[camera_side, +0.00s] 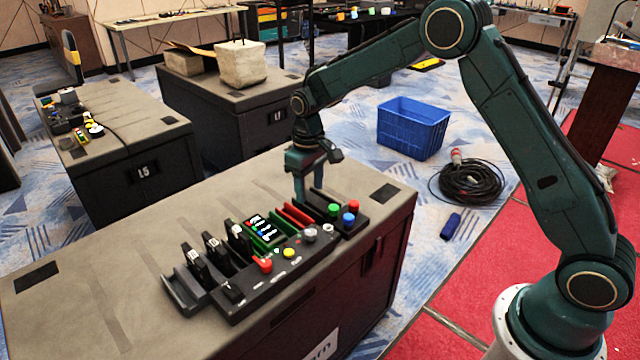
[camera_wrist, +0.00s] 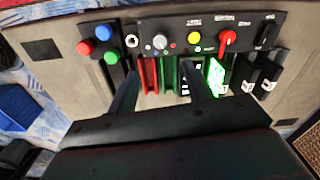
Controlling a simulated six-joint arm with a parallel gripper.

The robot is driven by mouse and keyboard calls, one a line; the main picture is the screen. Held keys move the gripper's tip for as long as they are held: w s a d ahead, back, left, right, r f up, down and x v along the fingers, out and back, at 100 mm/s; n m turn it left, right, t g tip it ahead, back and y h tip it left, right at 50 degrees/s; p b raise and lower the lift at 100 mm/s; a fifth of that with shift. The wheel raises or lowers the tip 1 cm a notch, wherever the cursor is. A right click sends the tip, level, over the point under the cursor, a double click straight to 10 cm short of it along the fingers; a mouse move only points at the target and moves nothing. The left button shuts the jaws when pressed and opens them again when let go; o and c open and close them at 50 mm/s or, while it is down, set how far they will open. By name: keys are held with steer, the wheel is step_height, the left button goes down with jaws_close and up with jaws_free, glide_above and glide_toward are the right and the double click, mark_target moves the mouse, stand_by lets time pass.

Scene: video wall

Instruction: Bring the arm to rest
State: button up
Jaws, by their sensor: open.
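My gripper (camera_side: 310,192) hangs pointing down over the back right of a black control panel (camera_side: 275,276), its two fingers apart with nothing seen between them. In the wrist view my gripper (camera_wrist: 160,72) shows its fingers spread in front of the red slots (camera_wrist: 148,74) and the green slots (camera_wrist: 170,74). Several black modules (camera_side: 214,250) stand upright at the panel's left. Whether the fingers touch the panel, I cannot tell.
The panel lies on a grey-topped black case (camera_side: 130,265). It carries a red knob (camera_side: 265,266), a yellow button (camera_side: 289,253) and, at its right end, green, red and blue buttons. A blue crate (camera_side: 412,130) and coiled cable (camera_side: 468,186) lie on the floor behind.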

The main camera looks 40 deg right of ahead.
steer(key=shift+r, duration=0.15)
steer(key=s+d+r+t, duration=0.2)
steer(key=s+r+t, duration=0.1)
steer(key=s+r, duration=1.3)
steer(key=s+r+m+t, duration=0.1)
steer(key=s+r, duration=0.3)
steer(key=s, duration=1.4)
steer(key=shift+s+d+m+t, duration=0.25)
steer(key=shift+s+m+t, duration=0.15)
steer(key=shift+t, duration=0.4)
